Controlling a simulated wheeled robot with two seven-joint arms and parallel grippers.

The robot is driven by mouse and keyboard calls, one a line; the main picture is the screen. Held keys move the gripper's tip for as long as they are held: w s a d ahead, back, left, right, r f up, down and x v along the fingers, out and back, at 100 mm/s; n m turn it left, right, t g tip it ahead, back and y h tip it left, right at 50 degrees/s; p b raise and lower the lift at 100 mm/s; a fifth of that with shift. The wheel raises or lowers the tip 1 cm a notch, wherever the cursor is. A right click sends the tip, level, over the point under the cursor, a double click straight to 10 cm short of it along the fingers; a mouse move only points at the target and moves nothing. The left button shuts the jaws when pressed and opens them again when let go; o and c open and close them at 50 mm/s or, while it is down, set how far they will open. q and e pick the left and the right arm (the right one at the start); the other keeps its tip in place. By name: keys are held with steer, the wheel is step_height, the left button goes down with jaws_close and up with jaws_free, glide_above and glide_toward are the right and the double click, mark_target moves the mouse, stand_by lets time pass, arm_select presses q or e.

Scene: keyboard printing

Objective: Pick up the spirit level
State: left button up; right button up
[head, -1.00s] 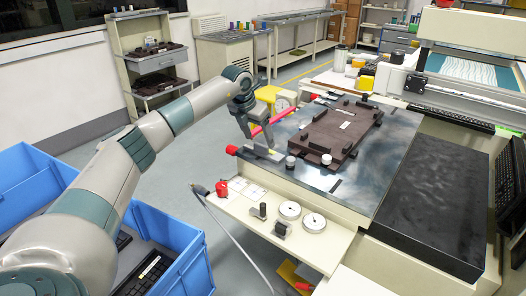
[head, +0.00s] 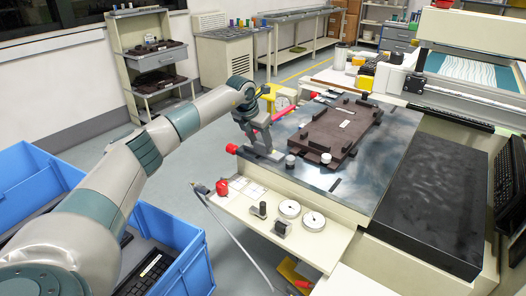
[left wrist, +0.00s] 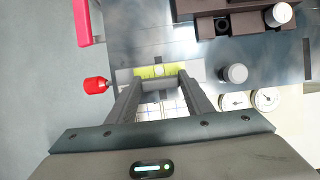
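The spirit level (head: 268,156) is a grey bar lying on the near left corner of the metal plate in the head view. In the left wrist view its yellow-green vial (left wrist: 158,71) shows just beyond the fingertips. My left gripper (head: 258,143) is over the level, partly hiding it in the head view. In the left wrist view the two fingers of the left gripper (left wrist: 161,78) are apart, with the level's middle lying across the gap. I cannot tell whether they touch it. My right gripper is in neither view.
The metal plate (head: 366,178) carries a dark brown fixture (head: 335,130) and small round knobs. Red knobs stick out at the plate's left side. Two round dials (head: 313,222) lie on the cream ledge in front. A blue crate (head: 195,262) stands at lower left.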

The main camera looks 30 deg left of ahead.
arm_select(q)
steer(key=shift+c, duration=1)
steer(key=shift+r, duration=0.1)
